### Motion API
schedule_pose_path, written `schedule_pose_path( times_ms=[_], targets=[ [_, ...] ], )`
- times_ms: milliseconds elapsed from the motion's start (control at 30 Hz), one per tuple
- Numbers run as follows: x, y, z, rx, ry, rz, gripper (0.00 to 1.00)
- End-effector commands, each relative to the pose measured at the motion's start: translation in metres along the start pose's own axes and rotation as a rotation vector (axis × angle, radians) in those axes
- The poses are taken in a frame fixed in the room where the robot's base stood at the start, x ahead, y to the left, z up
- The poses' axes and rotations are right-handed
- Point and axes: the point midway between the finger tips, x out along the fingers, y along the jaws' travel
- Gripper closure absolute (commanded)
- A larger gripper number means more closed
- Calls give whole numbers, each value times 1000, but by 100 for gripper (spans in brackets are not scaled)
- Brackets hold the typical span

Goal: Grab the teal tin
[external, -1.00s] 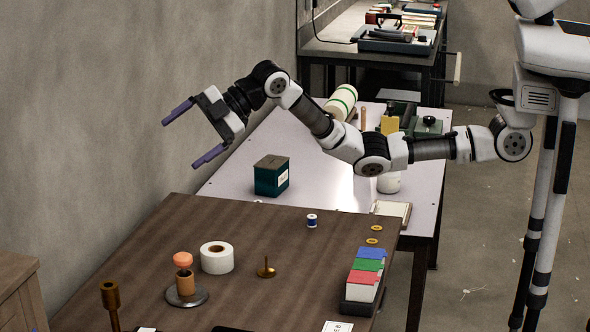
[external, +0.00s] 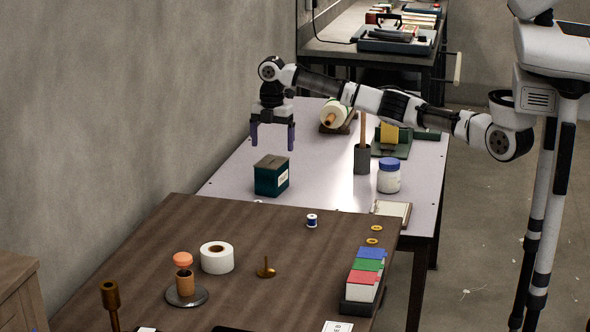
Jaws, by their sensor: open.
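The teal tin (external: 267,181) is a small dark teal box with a brownish top and a pale label on its right side. It stands upright on the light grey table (external: 320,187), near that table's left front part. My gripper (external: 273,143) points straight down above the tin, its two purple fingers spread apart with nothing between them. The fingertips look a little higher than the tin's top and apart from it. How far behind or in front of the tin they are, I cannot tell exactly.
A brown wooden table (external: 130,262) stands in front with a white tape roll (external: 217,258) and a card box (external: 364,284). Right of the tin are a dark cup (external: 362,160) with a stick and a white jar (external: 389,178). A wall is at left.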

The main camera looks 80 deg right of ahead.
Motion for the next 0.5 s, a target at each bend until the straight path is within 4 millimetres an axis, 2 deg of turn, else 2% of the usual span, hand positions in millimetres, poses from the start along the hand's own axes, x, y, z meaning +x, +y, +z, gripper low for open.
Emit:
schedule_pose_path(
  times_ms=[33, 200, 367, 500],
  targets=[
    [11, -1, 1, 0, 0, -3, 9],
    [37, 0, 0, 1, 0, 0, 9],
    [47, 0, -1, 1, 0, 2, 9],
    [62, 1, 0, 2, -1, -1, 9]
  ],
)
